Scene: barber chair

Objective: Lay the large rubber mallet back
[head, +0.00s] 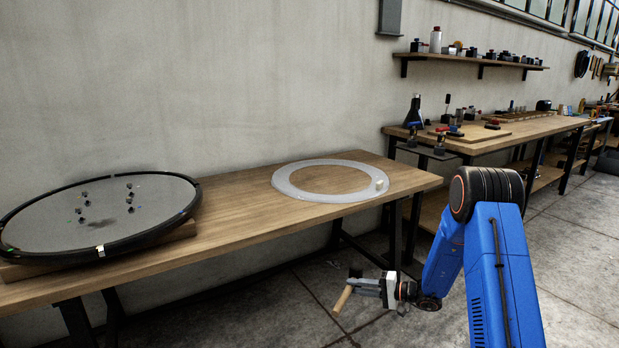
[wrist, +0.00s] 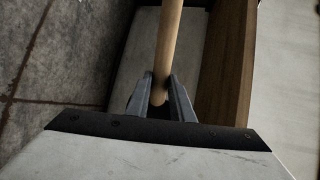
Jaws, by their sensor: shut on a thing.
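The mallet shows as a pale wooden handle (head: 343,299), which also runs up from between the fingers in the wrist view (wrist: 169,38). My gripper (head: 362,287) is shut on this handle; its fingers close around it in the wrist view (wrist: 160,92). It holds the handle tilted, out in front of the wooden table's front edge and over the grey floor. The rubber head is not clearly visible in either view; a small dark shape lies just above the fingers in the head view.
The wooden table (head: 235,216) carries a flat pale ring (head: 290,190) with a small cream block (head: 380,184) on it. A large black-rimmed disc (head: 60,215) rests at the left. A second bench (head: 535,127) with tools stands at the back right. Bare tabletop lies between disc and ring.

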